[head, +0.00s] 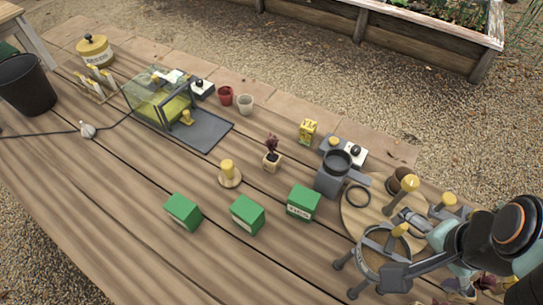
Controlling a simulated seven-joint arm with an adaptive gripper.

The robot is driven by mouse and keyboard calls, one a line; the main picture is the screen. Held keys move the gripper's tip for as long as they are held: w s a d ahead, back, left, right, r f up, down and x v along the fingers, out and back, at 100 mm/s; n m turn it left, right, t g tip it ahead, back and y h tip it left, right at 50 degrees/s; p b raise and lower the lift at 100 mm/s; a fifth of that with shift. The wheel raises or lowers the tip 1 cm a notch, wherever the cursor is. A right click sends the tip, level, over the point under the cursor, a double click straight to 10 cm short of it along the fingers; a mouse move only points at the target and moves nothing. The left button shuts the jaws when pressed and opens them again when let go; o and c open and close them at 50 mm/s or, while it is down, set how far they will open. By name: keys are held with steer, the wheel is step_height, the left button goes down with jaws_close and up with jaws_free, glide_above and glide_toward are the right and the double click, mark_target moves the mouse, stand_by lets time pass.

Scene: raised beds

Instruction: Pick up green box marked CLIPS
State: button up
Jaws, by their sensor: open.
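Three green boxes stand on the wooden table: a left one (183,211), a middle one (247,215) and a right one (303,202). The right box has a white label on its front, too small to read for sure. The labels of the other two are hardly visible, so I cannot tell which box is marked CLIPS.
The table in front of the boxes is clear.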

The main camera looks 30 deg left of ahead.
steer(key=w+a+m, duration=0.1)
steer(key=w+a, duration=0.8)
steer(key=w, duration=0.1)
steer(key=n+g, duration=0.3)
steer(key=n, duration=0.2)
glide_toward(247, 209)
steer(key=shift+h, duration=0.3)
steer(key=f, duration=0.6)
steer(key=shift+w+a+f, duration=0.1)
steer(key=shift+w+a, duration=0.05)
steer(key=shift+w, duration=0.1)
steer(key=shift+s+a+f, duration=0.15)
steer(key=shift+s+f, duration=0.05)
steer(key=shift+s, duration=0.1)
step_height(247, 209, down, 6)
steer(key=shift+f, duration=0.15)
steer(key=shift+c, duration=0.3)
